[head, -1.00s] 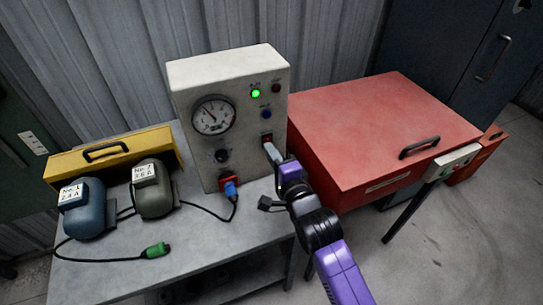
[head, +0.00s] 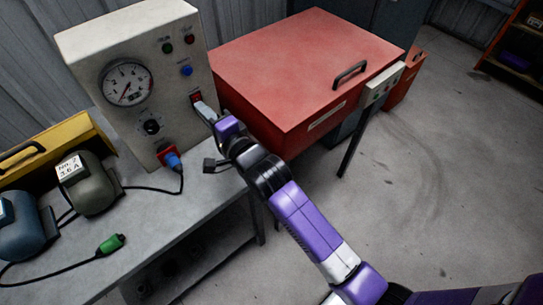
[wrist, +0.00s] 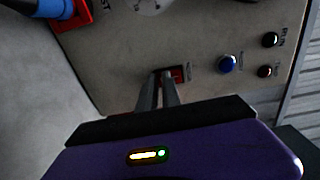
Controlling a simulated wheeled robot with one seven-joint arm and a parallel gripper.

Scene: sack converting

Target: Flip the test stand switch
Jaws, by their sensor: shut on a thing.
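The test stand (head: 137,45) is a cream box with a round gauge (head: 126,83), its needle pointing to the lower left. Its switch sits in a red surround (head: 196,97) low on the right of the panel; this also shows in the wrist view (wrist: 181,74). My gripper (head: 200,106) reaches the panel there, fingers close together and shut on the switch lever, which they mostly hide. The fingertips (wrist: 162,76) meet at the switch in the wrist view. The green lamp (head: 167,48) and red lamp (head: 189,39) look unlit.
A blue plug (head: 172,160) sits in a red socket low on the panel. A blue button (head: 187,71) is above the switch. A red cabinet (head: 300,65) stands close right. Motors (head: 88,183), a green connector (head: 111,243) and a yellow case (head: 50,145) occupy the bench's left.

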